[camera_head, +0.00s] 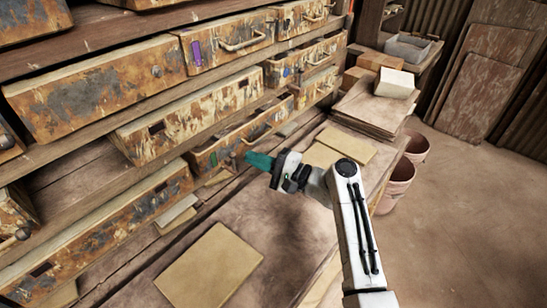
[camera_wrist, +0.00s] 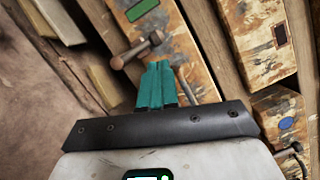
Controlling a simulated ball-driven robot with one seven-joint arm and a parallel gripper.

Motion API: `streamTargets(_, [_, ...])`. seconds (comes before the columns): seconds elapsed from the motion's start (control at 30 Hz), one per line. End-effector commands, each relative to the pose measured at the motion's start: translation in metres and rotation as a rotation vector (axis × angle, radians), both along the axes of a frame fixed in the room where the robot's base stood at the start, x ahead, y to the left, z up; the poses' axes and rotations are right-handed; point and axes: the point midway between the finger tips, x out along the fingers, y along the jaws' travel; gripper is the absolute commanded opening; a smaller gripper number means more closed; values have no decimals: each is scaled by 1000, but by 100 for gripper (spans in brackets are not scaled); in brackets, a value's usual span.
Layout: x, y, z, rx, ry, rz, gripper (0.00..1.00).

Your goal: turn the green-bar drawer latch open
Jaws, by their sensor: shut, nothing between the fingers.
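The green bar (camera_wrist: 142,9) is a small plate on a rusty, peeling orange drawer front at the top of the wrist view. Just below it is the latch (camera_wrist: 137,50), a brown metal bar with knobbed ends, lying slanted across the drawer. My gripper (camera_wrist: 158,66) has teal fingers that are shut and empty. Its fingertips are close below the latch bar; whether they touch it I cannot tell. A thin metal drawer handle (camera_wrist: 184,84) shows just right of the fingers. In the head view my gripper (camera_head: 248,158) is in front of the lower drawers.
Rusty drawers fill the shelf rack, one with a purple bar (camera_head: 196,53) and one with a blue bar (camera_wrist: 286,123). A brown board (camera_head: 210,266) lies on the bench. Stacked boards (camera_head: 370,108) and pink buckets (camera_head: 397,184) stand to the right. Open floor lies right.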

Motion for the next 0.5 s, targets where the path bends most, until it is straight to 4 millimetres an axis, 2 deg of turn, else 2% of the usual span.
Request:
streamTargets(0.03, [-2, 5, 5, 0, 0, 1, 0])
streamTargets(0.2, [-6, 15, 7, 0, -1, 1, 0])
streamTargets(0.5, [-7, 16, 6, 0, -1, 0, 0])
